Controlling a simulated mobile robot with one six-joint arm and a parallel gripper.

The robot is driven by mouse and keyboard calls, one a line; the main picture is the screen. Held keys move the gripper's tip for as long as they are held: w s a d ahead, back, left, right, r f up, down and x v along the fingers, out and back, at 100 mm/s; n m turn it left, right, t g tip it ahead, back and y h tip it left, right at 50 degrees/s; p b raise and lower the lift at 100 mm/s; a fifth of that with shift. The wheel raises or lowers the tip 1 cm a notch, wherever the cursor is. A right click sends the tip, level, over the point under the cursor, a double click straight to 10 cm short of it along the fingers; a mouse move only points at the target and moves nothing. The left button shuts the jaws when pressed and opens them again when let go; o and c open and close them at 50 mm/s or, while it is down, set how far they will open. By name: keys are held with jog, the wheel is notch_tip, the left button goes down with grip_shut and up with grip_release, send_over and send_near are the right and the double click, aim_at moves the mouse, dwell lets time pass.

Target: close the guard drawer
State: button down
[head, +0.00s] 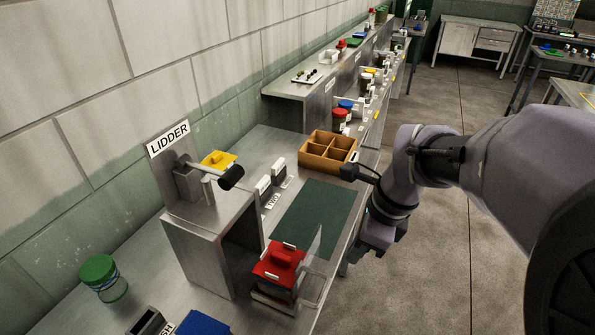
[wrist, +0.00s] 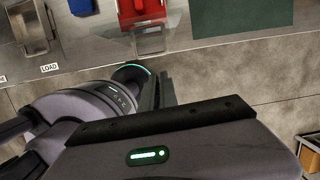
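The guard drawer (head: 314,271) shows as a clear panel and a thin metal frame at the bench's front edge, beside a red-topped block (head: 280,262). In the wrist view the clear guard (wrist: 149,42) juts from the red block (wrist: 140,12) towards me, past the bench edge. It looks pulled out. My gripper (head: 346,266) hangs off the bench's front, to the right of the guard in the head view, apart from it. In the wrist view its dark fingers (wrist: 161,88) lie close together, with nothing seen between them. Their tips point towards the guard.
The LIDDER station (head: 200,225) stands behind the red block. A green mat (head: 313,218) and a wooden divided tray (head: 328,150) lie further along the bench. The floor beside the bench (head: 430,270) is clear.

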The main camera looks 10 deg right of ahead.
jog(key=b, duration=0.5)
send_near(313, 274)
jog(key=s+d+f, duration=0.2)
jog(key=d+f, duration=0.1)
jog(key=f, duration=0.2)
jog(key=shift+w+a+m+b, duration=0.15)
jog(key=shift+w+a+b, duration=0.1)
jog(key=shift+w+a, duration=0.45)
jog(key=shift+w+a+m+b, duration=0.2)
jog(key=shift+w+a, duration=0.25)
jog(key=shift+a, duration=0.5)
jog(key=shift+w+a, duration=0.25)
jog(key=shift+a, duration=0.15)
jog(key=w+a+p, duration=0.3)
jog(key=w+a, duration=0.6)
jog(key=a, duration=0.4)
jog(key=shift+w+p, duration=0.25)
jog(key=shift+p, duration=0.1)
jog(key=shift+r, duration=0.15)
